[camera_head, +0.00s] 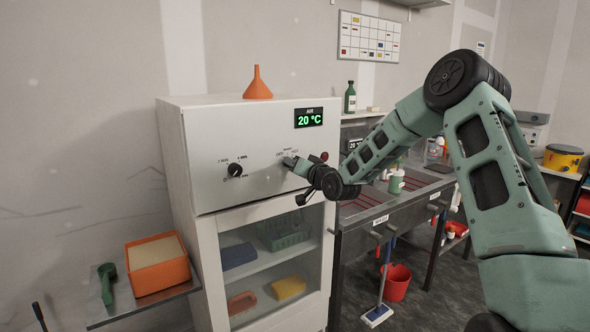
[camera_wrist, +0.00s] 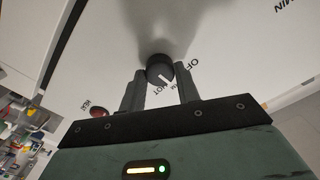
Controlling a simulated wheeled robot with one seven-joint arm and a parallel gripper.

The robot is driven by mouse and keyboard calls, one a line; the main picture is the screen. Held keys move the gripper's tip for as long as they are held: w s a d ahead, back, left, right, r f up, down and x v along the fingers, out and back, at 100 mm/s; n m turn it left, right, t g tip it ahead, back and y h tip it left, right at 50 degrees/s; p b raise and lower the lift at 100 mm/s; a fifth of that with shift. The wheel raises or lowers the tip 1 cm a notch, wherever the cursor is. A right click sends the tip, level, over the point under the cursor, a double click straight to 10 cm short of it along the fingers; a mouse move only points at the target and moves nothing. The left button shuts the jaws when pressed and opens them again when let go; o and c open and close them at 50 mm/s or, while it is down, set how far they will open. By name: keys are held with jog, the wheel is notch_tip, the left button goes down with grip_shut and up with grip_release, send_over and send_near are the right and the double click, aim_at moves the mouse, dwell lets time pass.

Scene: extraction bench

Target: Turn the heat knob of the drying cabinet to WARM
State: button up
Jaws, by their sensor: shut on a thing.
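The drying cabinet (camera_head: 262,150) is a white box with a control panel above a glass door. My gripper (camera_head: 290,162) reaches its panel from the right. In the wrist view, the two fingers of my gripper (camera_wrist: 160,88) are shut on the dark round heat knob (camera_wrist: 158,66), one on each side. In the head view the gripper mostly covers this knob.
Another black knob (camera_head: 235,171) with minute marks is left on the panel. A red lamp (camera_wrist: 98,112) is beside the heat knob. The display (camera_head: 309,117) reads 20 °C. An orange funnel (camera_head: 257,84) stands on top. A sink bench (camera_head: 400,190) is at the right.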

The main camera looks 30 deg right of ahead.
jog(key=shift+m, duration=0.3)
jog(key=o, duration=1)
jog(key=shift+s, duration=0.1)
jog(key=s+b, duration=0.1)
jog(key=s, duration=0.4)
jog(key=s+b, duration=0.2)
jog(key=s, duration=0.4)
jog(key=s+b, duration=0.2)
jog(key=s, duration=0.4)
jog(key=shift+s+d, duration=0.15)
jog(key=shift+d, duration=0.15)
